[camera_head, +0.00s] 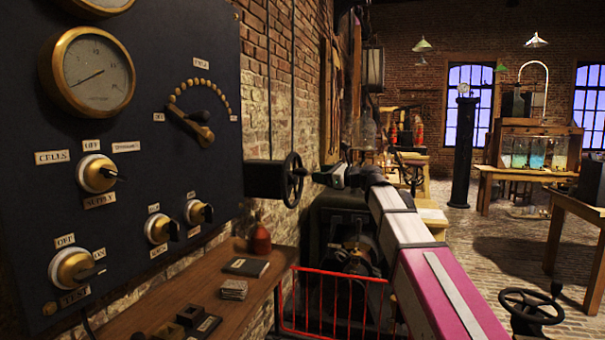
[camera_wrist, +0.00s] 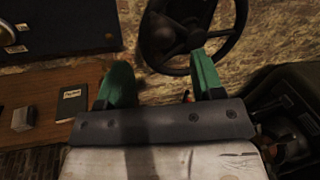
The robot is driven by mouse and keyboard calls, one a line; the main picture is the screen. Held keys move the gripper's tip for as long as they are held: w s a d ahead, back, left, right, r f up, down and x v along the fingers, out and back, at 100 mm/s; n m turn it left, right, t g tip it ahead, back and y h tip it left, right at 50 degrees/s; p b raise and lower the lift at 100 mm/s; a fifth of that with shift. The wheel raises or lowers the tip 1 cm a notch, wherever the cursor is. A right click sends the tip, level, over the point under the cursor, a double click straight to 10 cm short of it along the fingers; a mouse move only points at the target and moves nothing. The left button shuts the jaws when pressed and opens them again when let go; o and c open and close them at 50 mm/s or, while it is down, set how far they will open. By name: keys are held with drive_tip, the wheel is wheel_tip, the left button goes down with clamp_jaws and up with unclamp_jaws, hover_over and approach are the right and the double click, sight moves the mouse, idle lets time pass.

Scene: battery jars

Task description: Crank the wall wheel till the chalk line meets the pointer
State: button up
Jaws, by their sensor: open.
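The dark wall wheel (camera_head: 293,178) is mounted at the brick wall, beside a black box at the panel's right edge. In the wrist view the wheel (camera_wrist: 196,36) is spoked and partly cut off by the top edge. My gripper (camera_head: 322,177) is just right of the wheel in the head view, at about its height. In the wrist view my gripper (camera_wrist: 160,72) has its green fingers spread apart with nothing held. The right finger overlaps the lower rim in the picture; I cannot tell whether it touches. No chalk line or pointer can be made out on the wheel.
The dark panel (camera_head: 150,220) with gauge and knobs fills the left. Below it a wooden shelf (camera_head: 185,305) holds a book (camera_head: 246,266) and a red bottle (camera_head: 259,238). A red rail (camera_head: 330,272) and dark machinery stand below my arm. Another handwheel (camera_head: 530,305) is lower right.

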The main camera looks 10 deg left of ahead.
sight(307, 172)
drive_tip(key=x, duration=0.9)
drive_tip(key=shift+d+f, duration=0.1)
clamp_jaws()
